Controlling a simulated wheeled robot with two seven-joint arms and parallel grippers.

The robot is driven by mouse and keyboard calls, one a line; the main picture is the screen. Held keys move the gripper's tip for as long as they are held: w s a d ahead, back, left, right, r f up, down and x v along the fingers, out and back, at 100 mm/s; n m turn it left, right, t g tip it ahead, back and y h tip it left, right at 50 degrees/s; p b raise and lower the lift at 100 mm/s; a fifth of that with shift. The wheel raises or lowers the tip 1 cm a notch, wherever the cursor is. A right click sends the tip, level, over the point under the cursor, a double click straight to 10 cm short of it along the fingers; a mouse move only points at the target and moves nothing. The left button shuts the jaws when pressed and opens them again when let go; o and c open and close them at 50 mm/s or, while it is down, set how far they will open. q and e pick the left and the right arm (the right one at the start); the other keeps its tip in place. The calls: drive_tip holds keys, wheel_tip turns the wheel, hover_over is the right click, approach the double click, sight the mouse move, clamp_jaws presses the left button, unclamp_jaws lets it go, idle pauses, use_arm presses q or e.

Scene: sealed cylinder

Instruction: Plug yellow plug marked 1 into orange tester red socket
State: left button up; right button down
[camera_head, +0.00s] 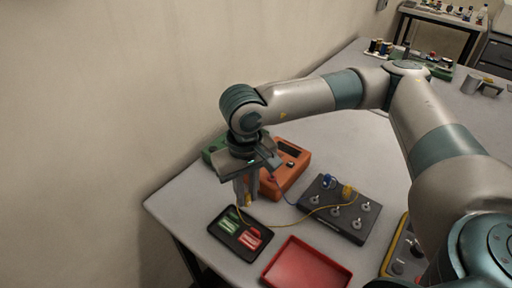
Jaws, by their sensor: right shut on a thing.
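My right gripper (246,199) points down in front of the left side of the orange tester (291,172), above the far edge of the black tray. It is shut on the yellow plug (248,202), of which only a little shows at the fingertips. The mark on the plug is too small to read. A yellow cable (290,222) runs from the gripper to the dark box. The tester has a dark display and a knob on top. Its red socket cannot be made out, and the gripper covers part of the tester. My left gripper is not in view.
The dark box (338,212) with several posts, a blue plug (328,181) and another yellow plug (347,191) stands to the right. A black tray (222,246) holds green and red pieces. An empty red tray (290,277) is in front. A green box (213,149) sits behind.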

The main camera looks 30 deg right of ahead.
drive_tip(key=shift+w+a, duration=0.1)
idle(0.3)
drive_tip(key=shift+w+r+m+p, duration=0.15)
drive_tip(key=shift+r+m+p, duration=0.15)
drive_tip(key=shift+m, duration=0.2)
drive_tip(key=w+d+r+m+p, duration=0.2)
drive_tip(key=d+m+p, duration=0.3)
drive_tip(key=m, duration=1)
drive_tip(key=w+d+r+m+p, duration=0.2)
drive_tip(key=d+m+p, duration=0.3)
drive_tip(key=m, duration=1)
drive_tip(key=shift+w+d+r+p, duration=0.35)
drive_tip(key=shift+d+p, duration=0.05)
drive_tip(key=shift+p, duration=0.15)
drive_tip(key=shift+f, duration=0.1)
